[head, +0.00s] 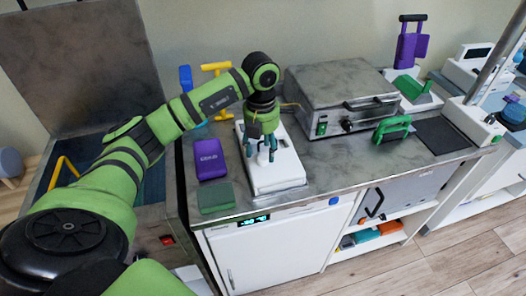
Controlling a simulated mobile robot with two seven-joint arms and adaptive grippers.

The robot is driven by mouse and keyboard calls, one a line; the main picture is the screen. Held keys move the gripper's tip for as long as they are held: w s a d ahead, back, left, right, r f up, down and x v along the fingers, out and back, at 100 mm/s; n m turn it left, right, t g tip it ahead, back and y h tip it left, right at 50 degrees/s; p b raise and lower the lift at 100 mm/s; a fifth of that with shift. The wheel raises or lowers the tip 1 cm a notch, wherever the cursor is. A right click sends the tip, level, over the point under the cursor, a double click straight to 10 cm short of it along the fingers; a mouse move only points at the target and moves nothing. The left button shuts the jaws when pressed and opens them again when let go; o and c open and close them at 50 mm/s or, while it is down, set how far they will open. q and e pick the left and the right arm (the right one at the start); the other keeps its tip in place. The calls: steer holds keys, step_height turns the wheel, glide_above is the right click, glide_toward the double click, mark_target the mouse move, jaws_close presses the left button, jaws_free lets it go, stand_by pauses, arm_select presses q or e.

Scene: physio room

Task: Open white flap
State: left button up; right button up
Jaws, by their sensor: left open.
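A white front (275,252) of an under-counter appliance stands closed below the counter, with a lit display at its top left and a small vertical handle low at its left side. It is the only large white panel facing me. My left gripper (263,154) reaches over the counter from the left and points down. It is open, well above and behind the white front, over a white flat device (281,183) on the counter. Its fingers partly cover that device, and I cannot tell whether they touch it. My right gripper is not in view.
The counter holds a purple box (209,159), a dark green block (216,197), a grey metal appliance (340,92) and a green-handled item (392,129). A grey door (408,190) with a black handle sits right of the white front. The wooden floor (430,268) before it is clear.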

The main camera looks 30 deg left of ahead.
mark_target(262, 156)
arm_select(q)
steer(key=shift+f+p, duration=0.3)
steer(key=shift+f, duration=1.25)
steer(key=shift+d, duration=0.1)
jaws_close()
